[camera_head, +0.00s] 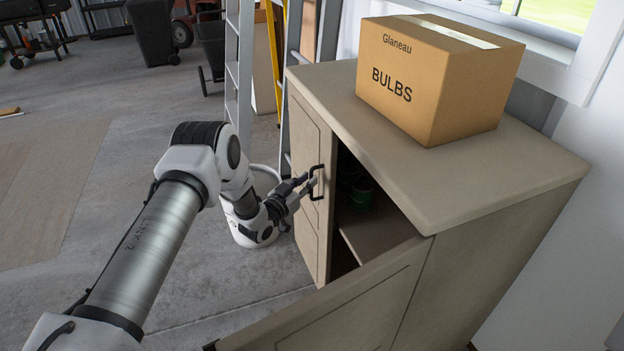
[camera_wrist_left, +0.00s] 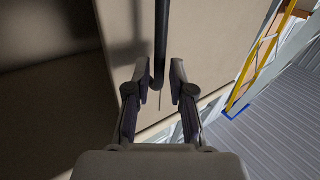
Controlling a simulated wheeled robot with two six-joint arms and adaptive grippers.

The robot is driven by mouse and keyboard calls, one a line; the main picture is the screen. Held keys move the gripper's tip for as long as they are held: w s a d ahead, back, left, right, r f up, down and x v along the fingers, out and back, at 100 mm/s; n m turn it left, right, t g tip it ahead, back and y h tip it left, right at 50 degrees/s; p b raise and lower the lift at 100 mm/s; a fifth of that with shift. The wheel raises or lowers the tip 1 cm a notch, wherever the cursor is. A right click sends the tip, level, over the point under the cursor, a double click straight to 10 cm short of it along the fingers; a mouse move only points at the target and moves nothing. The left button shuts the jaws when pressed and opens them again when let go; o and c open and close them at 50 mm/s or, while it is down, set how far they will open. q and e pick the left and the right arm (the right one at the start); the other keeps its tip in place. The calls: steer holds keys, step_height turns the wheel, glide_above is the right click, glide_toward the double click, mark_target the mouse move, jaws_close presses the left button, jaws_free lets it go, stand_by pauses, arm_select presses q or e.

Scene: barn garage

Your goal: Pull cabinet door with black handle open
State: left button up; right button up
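A beige cabinet (camera_head: 470,185) stands at the right. Its far door (camera_head: 307,210) carries a black bar handle (camera_head: 316,182); this door sits close to the cabinet front, and I cannot tell if it is slightly ajar. The near door (camera_head: 345,312) is swung wide open. My left gripper (camera_head: 303,184) is at the black handle. In the left wrist view, the handle (camera_wrist_left: 161,40) runs down between my open fingertips (camera_wrist_left: 154,82), with a gap visible on both sides. The door panel (camera_wrist_left: 125,45) lies behind it. My right gripper is not in view.
A cardboard box labelled BULBS (camera_head: 437,80) sits on the cabinet top. A dark green item (camera_head: 362,193) stands on a shelf inside. A grey ladder (camera_head: 238,70) and a yellow one (camera_head: 272,50) stand behind the far door. The floor (camera_head: 90,160) at left is largely clear.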

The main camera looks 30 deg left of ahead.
arm_select(q)
steer(key=shift+w+d, duration=0.2)
steer(key=shift+w, duration=1)
jaws_close()
steer(key=shift+s+a, duration=0.1)
steer(key=shift+a, duration=0.05)
